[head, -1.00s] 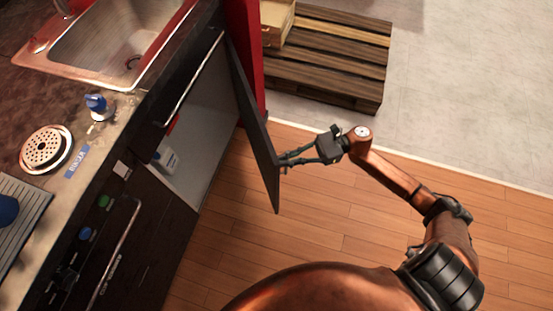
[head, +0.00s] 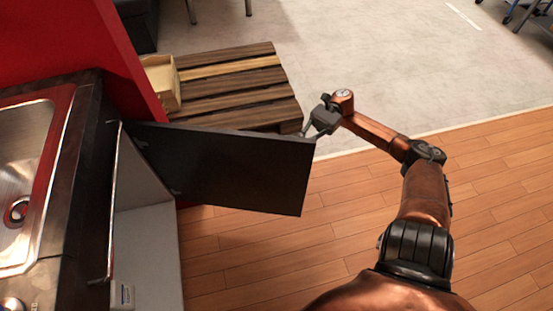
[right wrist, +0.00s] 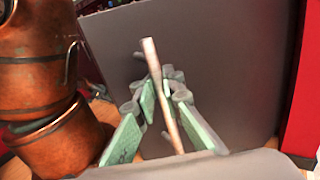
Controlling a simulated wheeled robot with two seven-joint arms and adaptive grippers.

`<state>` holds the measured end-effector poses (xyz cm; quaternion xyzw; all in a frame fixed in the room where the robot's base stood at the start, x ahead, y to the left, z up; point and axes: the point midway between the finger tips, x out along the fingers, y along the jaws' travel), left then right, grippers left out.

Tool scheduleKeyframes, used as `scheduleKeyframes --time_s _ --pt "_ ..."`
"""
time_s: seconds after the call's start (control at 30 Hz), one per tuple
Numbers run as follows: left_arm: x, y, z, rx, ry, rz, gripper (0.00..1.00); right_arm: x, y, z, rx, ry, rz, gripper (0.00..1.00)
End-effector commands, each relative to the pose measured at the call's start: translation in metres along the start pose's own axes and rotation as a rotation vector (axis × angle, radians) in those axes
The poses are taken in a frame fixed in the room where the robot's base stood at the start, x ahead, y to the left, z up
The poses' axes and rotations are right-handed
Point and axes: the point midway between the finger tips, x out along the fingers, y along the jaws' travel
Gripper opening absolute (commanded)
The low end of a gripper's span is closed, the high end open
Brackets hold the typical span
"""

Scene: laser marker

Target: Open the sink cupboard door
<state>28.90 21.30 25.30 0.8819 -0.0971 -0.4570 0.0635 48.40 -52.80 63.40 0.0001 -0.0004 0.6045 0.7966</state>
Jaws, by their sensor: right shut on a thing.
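The sink cupboard door (head: 230,170) is a dark panel swung wide open, hinged at the left by the counter. Its inner face shows in the head view. My right gripper (head: 312,130) is at the door's free edge, on its far side. In the right wrist view the gripper (right wrist: 172,115) is shut around a thin bar handle (right wrist: 160,85) on the door's grey outer face (right wrist: 225,70). The cupboard's pale inside (head: 147,250) is open to view, with a small white bottle (head: 121,295) low in it. My left gripper is not in view.
The sink (head: 25,180) and counter are at the left. A red panel (head: 75,45) stands behind the door's hinge side. A wooden pallet (head: 235,85) with a light box (head: 161,84) lies beyond the door. The wooden floor at the right is clear.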

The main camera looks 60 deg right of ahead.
Motion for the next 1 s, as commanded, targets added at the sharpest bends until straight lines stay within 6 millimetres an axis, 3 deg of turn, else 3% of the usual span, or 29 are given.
scheduleKeyframes --time_s 0.2,0.57,0.6,0.83,1.0 --pt "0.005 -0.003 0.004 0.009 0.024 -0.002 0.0 -0.018 0.003 -0.003 0.006 0.003 -0.007 0.0" --pt "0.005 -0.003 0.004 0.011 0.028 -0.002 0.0 -0.022 0.005 -0.002 0.007 0.002 -0.01 0.0" --pt "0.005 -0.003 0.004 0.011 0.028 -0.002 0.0 -0.022 0.005 -0.002 0.007 0.002 -0.01 0.08" --pt "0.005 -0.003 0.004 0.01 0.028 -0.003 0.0 -0.019 0.002 -0.002 0.005 0.002 -0.006 0.24" --pt "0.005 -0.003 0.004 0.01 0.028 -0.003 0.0 -0.017 0.001 -0.001 0.003 0.001 -0.004 0.25"
